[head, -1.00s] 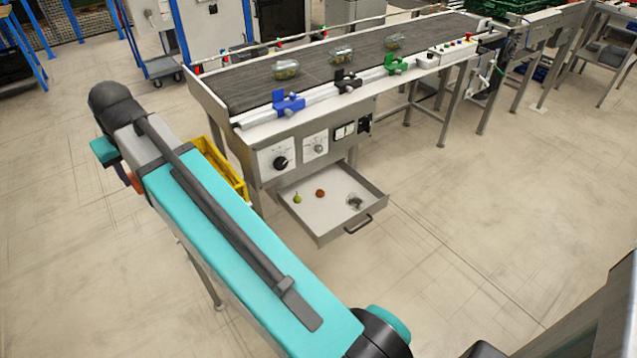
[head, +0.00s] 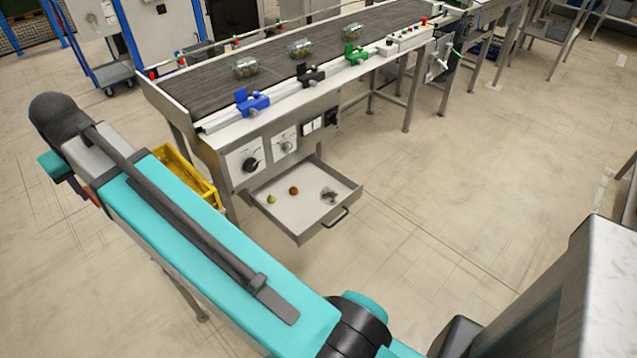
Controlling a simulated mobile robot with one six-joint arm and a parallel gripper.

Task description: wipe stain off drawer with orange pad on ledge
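The drawer (head: 300,231) is pulled open under the near end of the conveyor. In it lie a small green round thing (head: 271,199), an orange-brown round thing (head: 294,190) and a grey-green patch or object (head: 329,195) near the handle side. I cannot tell whether that last one is the stain. I cannot make out an orange pad on the ledge (head: 225,118) along the conveyor's near side. My arm crosses the left and lower picture, left of the drawer. A small orange-brown bit shows beside its far end, too unclear to name. My gripper does not show.
Blue (head: 252,102), black (head: 310,75) and green (head: 355,55) clamps sit along the ledge. Clear containers (head: 246,67) stand on the belt (head: 195,82). A yellow crate (head: 190,172) is between my arm and the conveyor. Floor right of the drawer is clear.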

